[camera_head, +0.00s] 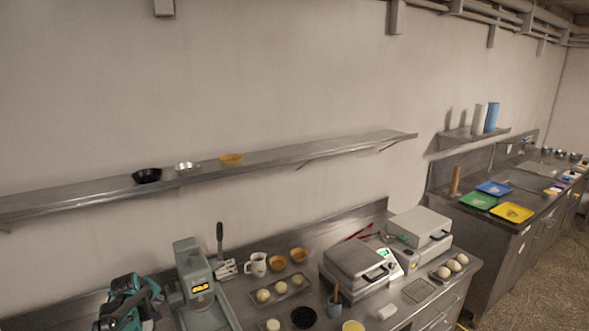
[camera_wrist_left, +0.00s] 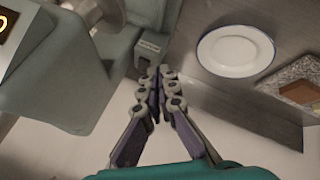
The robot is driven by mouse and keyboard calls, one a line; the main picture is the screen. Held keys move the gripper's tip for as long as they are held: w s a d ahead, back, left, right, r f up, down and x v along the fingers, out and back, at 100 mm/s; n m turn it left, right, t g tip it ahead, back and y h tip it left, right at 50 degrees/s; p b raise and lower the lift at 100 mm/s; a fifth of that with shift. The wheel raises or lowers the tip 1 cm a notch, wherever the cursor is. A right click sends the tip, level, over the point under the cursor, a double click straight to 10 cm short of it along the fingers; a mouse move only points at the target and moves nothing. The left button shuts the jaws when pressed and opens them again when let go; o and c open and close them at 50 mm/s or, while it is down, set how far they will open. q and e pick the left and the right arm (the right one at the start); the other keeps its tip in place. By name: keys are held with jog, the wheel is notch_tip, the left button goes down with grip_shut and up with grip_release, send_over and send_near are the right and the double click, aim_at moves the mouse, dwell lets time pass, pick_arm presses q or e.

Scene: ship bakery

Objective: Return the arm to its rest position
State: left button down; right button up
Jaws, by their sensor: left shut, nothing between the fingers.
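My left gripper (camera_head: 130,303) shows in the lower left of the head view as a teal and dark shape, beside a pale green machine (camera_head: 190,258). In the left wrist view my left gripper (camera_wrist_left: 159,74) has its dark fingers together at the tips, with nothing between them. The same machine's grey-green body (camera_wrist_left: 62,75) fills the left of that view, close to the fingers. My right gripper is in neither view.
A white plate with a blue rim (camera_wrist_left: 236,50) lies right of the fingers. The worktop holds a white mug (camera_head: 256,265), a dough tray (camera_head: 284,291) and a hinged appliance (camera_head: 355,260). A long wall shelf (camera_head: 300,150) runs above, with small bowls on it.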

pick_arm(q)
jog(key=s+d+r+m+b, duration=0.3)
jog(key=s+d+b, duration=0.1)
jog(key=s+d, duration=0.5)
jog(key=s+d+r+m+b, duration=0.3)
jog(key=s+d, duration=0.5)
jog(key=d, duration=0.1)
jog(key=s+d+f+m+b, duration=0.3)
jog(key=s+d+f, duration=0.2)
jog(key=s, duration=0.5)
jog(key=s+d+f+m+h+b, duration=0.1)
jog(key=s+d+f+m+b, duration=0.1)
jog(key=s, duration=0.9)
notch_tip(320, 180, down, 3)
jog(key=d+b, duration=0.1)
jog(key=d, duration=0.1)
jog(key=shift+s+d+f+m, duration=0.2)
jog(key=shift+s+d+m, duration=0.1)
jog(key=shift+d+m, duration=0.1)
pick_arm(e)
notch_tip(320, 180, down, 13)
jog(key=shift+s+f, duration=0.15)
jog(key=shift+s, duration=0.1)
